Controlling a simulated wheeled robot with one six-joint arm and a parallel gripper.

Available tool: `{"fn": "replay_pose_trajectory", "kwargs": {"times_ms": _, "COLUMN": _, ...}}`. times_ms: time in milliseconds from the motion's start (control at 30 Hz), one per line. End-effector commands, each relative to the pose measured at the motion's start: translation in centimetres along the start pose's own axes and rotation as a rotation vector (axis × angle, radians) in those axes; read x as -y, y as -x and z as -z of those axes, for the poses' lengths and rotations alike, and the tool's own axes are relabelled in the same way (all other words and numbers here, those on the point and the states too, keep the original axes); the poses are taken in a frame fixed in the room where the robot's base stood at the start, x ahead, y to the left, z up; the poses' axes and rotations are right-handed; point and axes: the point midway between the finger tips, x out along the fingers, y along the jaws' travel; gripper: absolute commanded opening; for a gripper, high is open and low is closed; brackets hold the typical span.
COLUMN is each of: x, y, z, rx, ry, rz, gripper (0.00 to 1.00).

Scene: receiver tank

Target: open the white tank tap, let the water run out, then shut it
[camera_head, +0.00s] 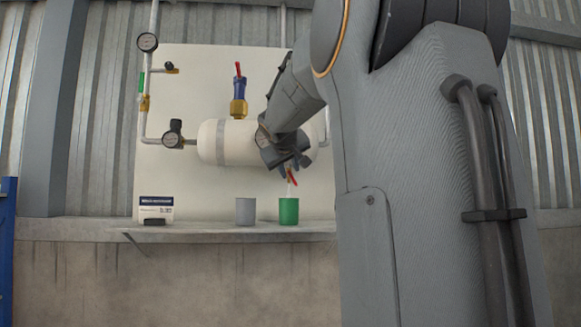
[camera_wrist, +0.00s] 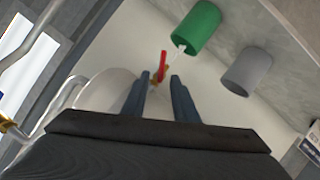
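The white tank (camera_head: 222,142) lies sideways on a pale wall board, and its end also shows in the wrist view (camera_wrist: 100,92). Its tap has a red lever (camera_head: 292,178) under the tank's right part. In the wrist view the red lever (camera_wrist: 162,66) stands just beyond my fingertips, slightly left of the middle of their gap. My gripper (camera_wrist: 158,80) is open, with a finger on either side and nothing clasped. In the head view my gripper (camera_head: 289,162) is just above the lever. A pale streak runs from the tap to the green cup (camera_head: 288,211); I cannot tell whether it is water or spout.
A grey cup (camera_head: 245,211) stands left of the green cup on the shelf (camera_head: 205,229). A small sign (camera_head: 156,207) is farther left. Pipes and gauges (camera_head: 148,42) line the board's left side. A brass valve with another red handle (camera_head: 238,85) tops the tank.

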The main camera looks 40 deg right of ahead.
Motion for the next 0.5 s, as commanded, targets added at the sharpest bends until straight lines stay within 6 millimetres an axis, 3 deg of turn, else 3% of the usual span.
{"fn": "replay_pose_trajectory", "kwargs": {"times_ms": 200, "x": 0.0, "y": -1.5, "z": 0.0, "rx": 0.000, "ry": -0.001, "rz": 0.001, "gripper": 0.27}}
{"fn": "replay_pose_trajectory", "kwargs": {"times_ms": 467, "x": 0.1, "y": -1.6, "z": 0.0, "rx": 0.000, "ry": -0.001, "rz": 0.001, "gripper": 0.27}}
{"fn": "replay_pose_trajectory", "kwargs": {"times_ms": 500, "x": 0.1, "y": -1.6, "z": 0.0, "rx": 0.000, "ry": -0.001, "rz": 0.001, "gripper": 0.20}}
